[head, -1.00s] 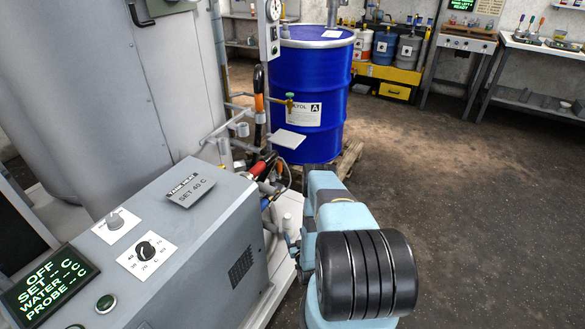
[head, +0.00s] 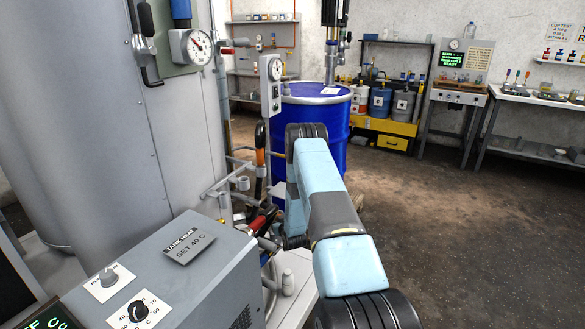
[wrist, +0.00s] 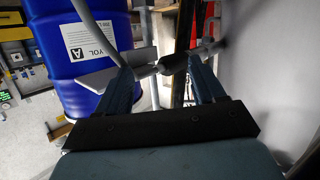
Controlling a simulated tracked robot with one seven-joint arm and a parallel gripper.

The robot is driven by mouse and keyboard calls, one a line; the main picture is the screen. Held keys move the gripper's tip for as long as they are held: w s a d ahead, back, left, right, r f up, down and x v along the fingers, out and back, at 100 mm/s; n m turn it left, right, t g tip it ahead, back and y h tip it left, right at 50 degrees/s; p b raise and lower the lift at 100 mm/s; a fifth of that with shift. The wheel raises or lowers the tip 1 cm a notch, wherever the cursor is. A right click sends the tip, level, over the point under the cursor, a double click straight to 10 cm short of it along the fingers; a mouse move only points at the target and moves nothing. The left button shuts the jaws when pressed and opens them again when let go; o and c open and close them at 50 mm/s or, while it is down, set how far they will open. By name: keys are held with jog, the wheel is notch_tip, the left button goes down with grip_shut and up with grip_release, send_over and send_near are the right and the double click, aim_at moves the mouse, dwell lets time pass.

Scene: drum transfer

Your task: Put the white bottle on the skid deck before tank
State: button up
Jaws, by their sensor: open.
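A small white upright shape (head: 287,284), possibly the white bottle, stands on the pale skid deck (head: 300,306) beside my arm; it is too small to be sure. The tall grey tank (head: 170,110) stands at left, behind the heater box. In the wrist view my gripper (wrist: 165,76) is open, its two fingers apart. A grey pipe with a dark fitting (wrist: 173,64) shows beyond and between the fingertips; I cannot tell whether they touch. No bottle is clear in the wrist view. In the head view my arm hides the gripper.
The grey heater box (head: 200,262) stands at front left. A blue drum (head: 318,110) stands behind my arm and also shows in the wrist view (wrist: 85,45). Pipes and hoses (head: 262,165) crowd the space between tank and drum. The floor at right (head: 460,240) is clear.

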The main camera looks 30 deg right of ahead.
jog(key=a+r, duration=0.1)
jog(key=r, duration=0.6)
jog(key=w+a+r+g, duration=0.1)
jog(key=r, duration=0.7)
jog(key=a+r+g, duration=0.1)
jog(key=a+r, duration=0.1)
jog(key=r, duration=0.6)
jog(key=shift+w+r+n, duration=0.1)
jog(key=shift+w+n, duration=0.2)
jog(key=shift+w, duration=0.05)
jog(key=s+a+r+g, duration=0.2)
jog(key=s+a+r, duration=0.2)
jog(key=s+r, duration=0.7)
jog(key=s+a+r+g, duration=0.1)
jog(key=s+a+r, duration=0.5)
jog(key=r, duration=0.9)
jog(key=s+a+r+g, duration=0.1)
jog(key=s+a+r, duration=0.1)
jog(key=s, duration=1)
jog(key=s+a+r+g+y, duration=0.1)
jog(key=s+r, duration=0.1)
jog(key=s, duration=1)
jog(key=s+a+r+g, duration=0.2)
jog(key=s+r, duration=0.1)
jog(key=s, duration=0.9)
jog(key=shift+s+a+y, duration=0.3)
jog(key=shift+a+y, duration=0.05)
jog(key=shift+y, duration=0.05)
